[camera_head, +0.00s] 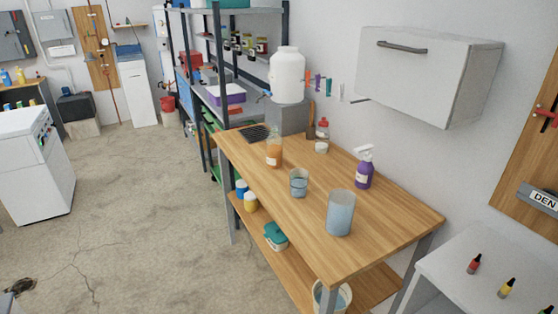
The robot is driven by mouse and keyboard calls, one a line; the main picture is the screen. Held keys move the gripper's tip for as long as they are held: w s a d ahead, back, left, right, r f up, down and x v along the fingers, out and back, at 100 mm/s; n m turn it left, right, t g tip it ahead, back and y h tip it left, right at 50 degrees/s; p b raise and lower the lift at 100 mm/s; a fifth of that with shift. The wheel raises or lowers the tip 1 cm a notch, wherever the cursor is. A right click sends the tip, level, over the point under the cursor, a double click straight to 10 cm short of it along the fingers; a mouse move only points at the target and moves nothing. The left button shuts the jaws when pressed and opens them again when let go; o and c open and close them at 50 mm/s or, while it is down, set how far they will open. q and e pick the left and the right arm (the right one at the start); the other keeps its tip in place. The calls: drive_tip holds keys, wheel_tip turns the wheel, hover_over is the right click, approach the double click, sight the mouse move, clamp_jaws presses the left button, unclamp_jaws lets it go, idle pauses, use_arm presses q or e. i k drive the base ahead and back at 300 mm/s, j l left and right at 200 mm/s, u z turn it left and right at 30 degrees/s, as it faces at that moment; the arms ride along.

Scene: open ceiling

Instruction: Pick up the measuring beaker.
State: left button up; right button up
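A clear beaker-like glass vessel (299,183) with bluish contents stands upright near the middle of the wooden workbench (248,160). A larger pale-blue cylindrical vessel (340,213) stands upright to its right, closer to the bench's near end. Markings are too small to read, so I cannot tell for certain which one is the measuring beaker. The two vessels stand apart, and nothing touches either. Neither of my grippers can be made out in the head view.
A purple spray bottle (364,168), an amber bottle (274,152) and a red-capped bottle (322,136) stand on the bench. A white jug (287,75) sits on a grey block behind. A wall cabinet (430,75) hangs above right. The floor (140,220) left of the bench is clear.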

sight(299, 177)
drive_tip(key=i+j+z, duration=0.15)
drive_tip(key=z, duration=0.25)
drive_tip(key=i+j+z, duration=0.1)
drive_tip(key=j+z, duration=0.3)
drive_tip(key=i+j+z, duration=0.1)
drive_tip(key=z, duration=0.3)
drive_tip(key=k+j, duration=0.05)
drive_tip(key=j, duration=0.05)
